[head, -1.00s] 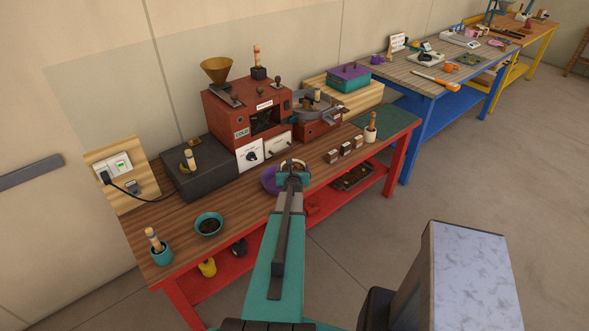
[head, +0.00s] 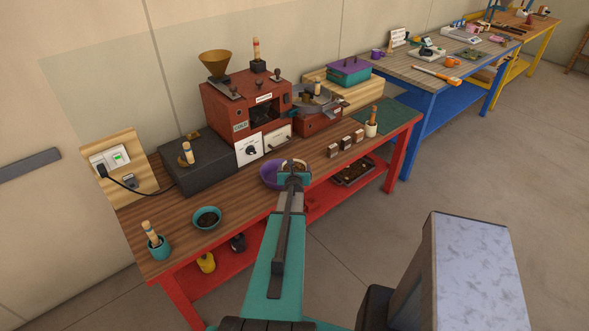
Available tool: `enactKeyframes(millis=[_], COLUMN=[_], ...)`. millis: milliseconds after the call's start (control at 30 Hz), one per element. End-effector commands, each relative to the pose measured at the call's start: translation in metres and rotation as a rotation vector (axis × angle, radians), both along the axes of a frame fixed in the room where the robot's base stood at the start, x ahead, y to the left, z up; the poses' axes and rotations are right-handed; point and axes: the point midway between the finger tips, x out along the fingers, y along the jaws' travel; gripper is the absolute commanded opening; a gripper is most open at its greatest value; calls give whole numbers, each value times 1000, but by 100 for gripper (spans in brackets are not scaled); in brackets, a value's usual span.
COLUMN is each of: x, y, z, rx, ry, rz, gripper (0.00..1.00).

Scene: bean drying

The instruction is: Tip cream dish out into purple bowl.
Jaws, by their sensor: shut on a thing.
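The purple bowl (head: 268,176) sits on the red bench near its front edge, partly hidden on its right by my gripper. My gripper (head: 293,171) is shut on the cream dish (head: 305,166), at the right side of the purple bowl in the picture. Only a small part of the dish's pale rim shows past the jaws, with something dark inside it. I cannot tell how far the dish is tilted or its exact height over the bowl.
A teal bowl with dark contents (head: 206,218) and a teal cup with a brush (head: 160,247) stand at the left. A red roaster (head: 247,115) stands behind. Small boxes (head: 346,143) and a white cup (head: 371,128) stand right. Wood between the bowls is clear.

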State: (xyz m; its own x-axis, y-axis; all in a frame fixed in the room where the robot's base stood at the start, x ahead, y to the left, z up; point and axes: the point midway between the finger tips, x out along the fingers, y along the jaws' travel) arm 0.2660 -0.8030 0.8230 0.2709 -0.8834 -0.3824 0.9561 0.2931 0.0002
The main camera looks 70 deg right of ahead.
Motion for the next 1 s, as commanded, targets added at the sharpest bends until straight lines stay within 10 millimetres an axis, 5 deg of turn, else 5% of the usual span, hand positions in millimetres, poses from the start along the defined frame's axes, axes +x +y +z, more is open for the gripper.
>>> enactKeyframes(millis=[1000], x=[2], y=[-1], z=[12], rx=[38], ry=[399], rz=[-1], gripper=[56])
